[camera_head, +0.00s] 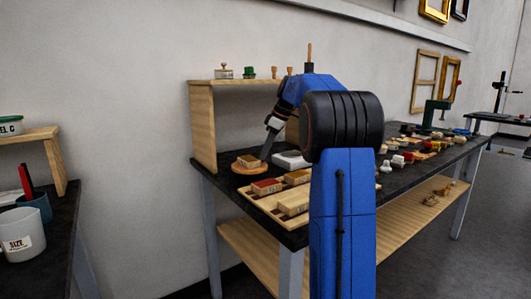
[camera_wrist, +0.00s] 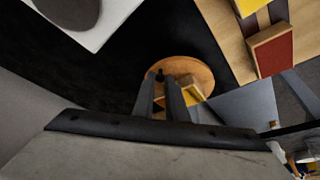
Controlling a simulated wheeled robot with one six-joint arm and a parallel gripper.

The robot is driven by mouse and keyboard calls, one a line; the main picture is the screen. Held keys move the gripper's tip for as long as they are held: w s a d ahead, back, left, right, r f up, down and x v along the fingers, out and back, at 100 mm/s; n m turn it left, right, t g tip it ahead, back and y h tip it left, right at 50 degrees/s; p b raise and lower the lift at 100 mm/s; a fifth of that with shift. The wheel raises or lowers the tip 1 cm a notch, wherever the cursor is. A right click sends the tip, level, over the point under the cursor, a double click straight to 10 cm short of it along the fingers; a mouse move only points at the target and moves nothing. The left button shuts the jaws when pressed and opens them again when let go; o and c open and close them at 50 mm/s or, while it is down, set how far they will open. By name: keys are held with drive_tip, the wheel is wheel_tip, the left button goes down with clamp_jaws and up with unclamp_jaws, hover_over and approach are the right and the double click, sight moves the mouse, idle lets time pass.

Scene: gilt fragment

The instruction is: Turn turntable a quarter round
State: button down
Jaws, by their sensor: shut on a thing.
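The turntable is a round wooden disc (camera_head: 239,169) at the near left of the dark bench, also in the wrist view (camera_wrist: 196,70). A block with a yellowish top (camera_head: 248,160) lies on the disc; part of it shows beside my fingers in the wrist view (camera_wrist: 194,88). My gripper (camera_head: 265,157) points down at the right side of the disc. In the wrist view its fingers (camera_wrist: 160,82) are shut around a small dark peg (camera_wrist: 159,73) near the disc's edge. The fingers hide part of the disc and block.
A wooden tray (camera_head: 262,206) with red- and yellow-topped blocks lies in front of the disc. A white slab with a grey top (camera_head: 291,160) is behind it to the right. A wooden shelf (camera_head: 204,127) stands at the left. Several small items crowd the bench's right.

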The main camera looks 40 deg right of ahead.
drive_tip(key=c, duration=1.8)
unclamp_jaws()
drive_tip(key=shift+o, duration=0.2)
drive_tip(key=shift+r, duration=0.1)
drive_tip(key=v, duration=1.7)
drive_tip(key=shift+d, duration=0.15)
drive_tip(key=shift+s, duration=0.1)
